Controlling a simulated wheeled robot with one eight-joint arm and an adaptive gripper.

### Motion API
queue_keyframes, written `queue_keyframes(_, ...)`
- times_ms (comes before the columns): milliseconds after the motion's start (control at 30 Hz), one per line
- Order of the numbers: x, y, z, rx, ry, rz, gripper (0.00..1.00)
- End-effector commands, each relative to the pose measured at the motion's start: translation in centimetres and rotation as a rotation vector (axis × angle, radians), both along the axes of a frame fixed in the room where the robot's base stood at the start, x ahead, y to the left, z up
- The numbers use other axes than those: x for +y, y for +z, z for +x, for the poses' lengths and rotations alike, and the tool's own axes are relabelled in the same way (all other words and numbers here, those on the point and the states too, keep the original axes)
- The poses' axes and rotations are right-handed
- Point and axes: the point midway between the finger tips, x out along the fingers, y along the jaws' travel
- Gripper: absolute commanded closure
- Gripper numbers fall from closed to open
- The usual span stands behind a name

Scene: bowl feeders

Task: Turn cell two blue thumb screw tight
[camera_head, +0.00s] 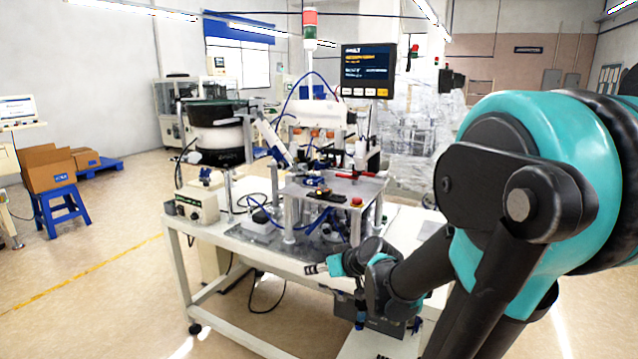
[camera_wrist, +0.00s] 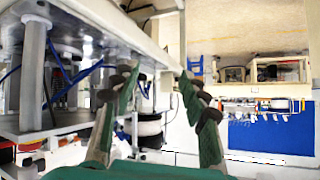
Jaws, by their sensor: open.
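The feeder cell stands on a white bench (camera_head: 240,241) in the head view, with a raised metal plate (camera_head: 335,190) carrying small fixtures. I cannot make out a blue thumb screw for certain; small blue parts and blue tubing on the cell are too small to tell apart. My gripper (camera_head: 313,268) is at the front edge of the bench, below the raised plate, and points left. In the wrist view my gripper (camera_wrist: 160,82) has its two fingers spread apart, with nothing between them.
A dark bowl feeder (camera_head: 220,135) stands at the cell's left, with a control box (camera_head: 197,206) below it. A monitor (camera_head: 367,72) rises behind the plate. A red button (camera_head: 357,201) sits at the plate's front. The floor left of the bench is clear up to a blue stool (camera_head: 62,205).

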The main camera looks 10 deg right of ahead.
Motion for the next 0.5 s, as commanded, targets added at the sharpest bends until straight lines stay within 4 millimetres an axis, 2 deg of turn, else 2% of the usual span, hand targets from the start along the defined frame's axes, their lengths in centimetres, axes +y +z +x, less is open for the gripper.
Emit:
queue_keyframes(33, -0.1, 1.9, 2.2, -0.085, 0.003, 0.027, 0.56)
queue_keyframes(133, -0.9, 5.8, 6.2, -0.262, -0.013, 0.061, 0.56)
queue_keyframes(200, -2.1, 8.3, 8.6, -0.373, -0.047, 0.072, 0.56)
queue_keyframes(333, -5.0, 11.6, 12.0, -0.523, -0.129, 0.072, 0.56)
queue_keyframes(500, -7.8, 13.6, 14.3, -0.617, -0.211, 0.058, 0.56)
